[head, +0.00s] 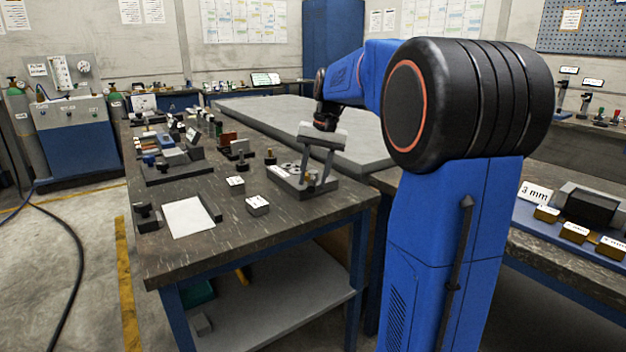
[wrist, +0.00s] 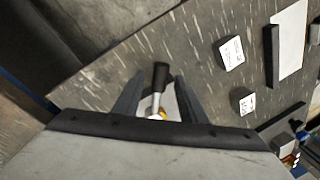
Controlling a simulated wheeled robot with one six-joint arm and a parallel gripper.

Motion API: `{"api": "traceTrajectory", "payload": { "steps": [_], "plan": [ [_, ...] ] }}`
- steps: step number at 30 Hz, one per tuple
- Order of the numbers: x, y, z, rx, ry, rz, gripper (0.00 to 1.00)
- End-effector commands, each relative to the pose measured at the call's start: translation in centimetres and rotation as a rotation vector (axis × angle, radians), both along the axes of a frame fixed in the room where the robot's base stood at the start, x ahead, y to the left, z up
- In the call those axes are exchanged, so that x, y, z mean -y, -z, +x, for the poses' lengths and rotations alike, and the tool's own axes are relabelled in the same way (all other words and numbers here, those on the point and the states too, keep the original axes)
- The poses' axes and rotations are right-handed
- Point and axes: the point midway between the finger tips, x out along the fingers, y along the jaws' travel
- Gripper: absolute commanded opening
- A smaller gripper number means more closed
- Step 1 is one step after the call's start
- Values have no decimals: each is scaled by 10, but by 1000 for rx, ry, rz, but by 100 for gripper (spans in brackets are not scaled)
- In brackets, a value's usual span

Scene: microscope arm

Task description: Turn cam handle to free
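The cam handle (wrist: 160,78) shows in the wrist view as a black grip on a silver shaft, with a bit of yellow at its lower end. My gripper (wrist: 159,84) is open, with one dark finger on each side of the handle. Gaps show between the handle and both fingers. In the head view my gripper (head: 314,180) points down over a dark fixture base (head: 296,192) near the bench's right edge. The handle is hard to make out there among the fingers. The gripper body hides the lower part of the fixture in the wrist view.
Two small labelled blocks (head: 257,205) (head: 236,185) stand left of the fixture. A white sheet (head: 188,217) lies near the bench's front left. Several tools and fixtures crowd the back left. A grey slab (head: 350,150) lies behind. Bare bench top shows at the front.

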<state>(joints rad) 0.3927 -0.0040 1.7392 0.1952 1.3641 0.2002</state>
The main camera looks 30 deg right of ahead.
Motion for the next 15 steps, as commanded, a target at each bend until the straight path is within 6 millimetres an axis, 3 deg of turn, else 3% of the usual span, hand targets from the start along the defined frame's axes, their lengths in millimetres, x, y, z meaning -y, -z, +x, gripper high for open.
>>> {"api": "traceTrajectory", "payload": {
  "steps": [12, 15],
  "plan": [
    [-1, 8, 1, 1, 0, -1, 38],
    [-1, 8, 1, 1, 0, -1, 16]
  ]
}}
